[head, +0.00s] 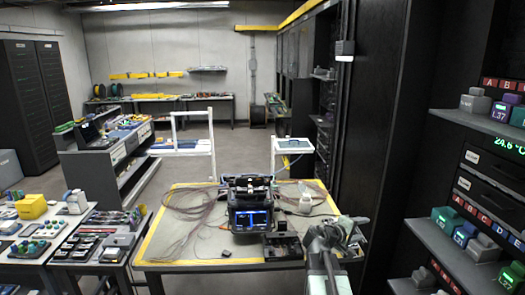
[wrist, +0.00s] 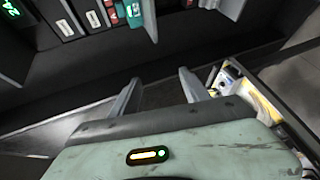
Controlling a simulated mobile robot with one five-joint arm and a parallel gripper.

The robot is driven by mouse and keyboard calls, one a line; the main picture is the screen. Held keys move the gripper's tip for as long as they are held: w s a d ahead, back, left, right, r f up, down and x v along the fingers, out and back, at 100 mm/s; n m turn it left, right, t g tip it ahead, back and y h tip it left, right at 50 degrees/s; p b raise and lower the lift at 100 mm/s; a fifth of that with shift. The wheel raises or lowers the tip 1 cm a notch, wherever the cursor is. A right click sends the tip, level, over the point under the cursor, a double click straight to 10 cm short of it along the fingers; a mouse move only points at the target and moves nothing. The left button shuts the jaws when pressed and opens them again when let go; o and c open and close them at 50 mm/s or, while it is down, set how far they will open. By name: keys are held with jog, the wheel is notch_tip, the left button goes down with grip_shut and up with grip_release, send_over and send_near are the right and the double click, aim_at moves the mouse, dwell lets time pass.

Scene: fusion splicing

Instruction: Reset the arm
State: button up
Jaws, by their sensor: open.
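My gripper (head: 350,232) is at the right front corner of the work table (head: 190,262), in front of the dark cabinets. In the wrist view my gripper (wrist: 158,78) has its two grey fingers spread apart, with nothing between them. The fingers point toward a dark shelf unit (wrist: 60,90), which appears tilted in that view. My arm reaches up from the bottom edge of the head view. How far the fingers are from the cabinets is hard to tell.
A fusion splicer (head: 250,205) with a lit blue screen stands on the table among loose fibre cables (head: 190,205). Shelves with coloured modules (head: 455,228) rise close on the right. A bench with parts (head: 40,240) stands at left. Open floor (head: 235,150) lies behind.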

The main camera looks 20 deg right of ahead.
jog(key=w+a+f+y, duration=0.1)
jog(key=a+f+y, duration=0.1)
jog(key=a+f, duration=0.5)
jog(key=w+a+f+y+b, duration=0.1)
jog(key=a+f+y, duration=0.15)
jog(key=a, duration=0.85)
jog(key=w+a+f+y, duration=0.1)
jog(key=a+f+y, duration=0.25)
jog(key=a, duration=0.55)
jog(key=s+a+f+m+g+y, duration=0.1)
jog(key=s+a+f+g+y, duration=0.1)
jog(key=a, duration=0.6)
jog(key=s+a+f+m+g+y, duration=0.1)
jog(key=s+a+f+y, duration=0.3)
jog(key=s+a, duration=0.3)
jog(key=shift+s+a+m+g, duration=0.2)
jog(key=shift+a+m+g, duration=0.2)
jog(key=shift+a, duration=0.2)
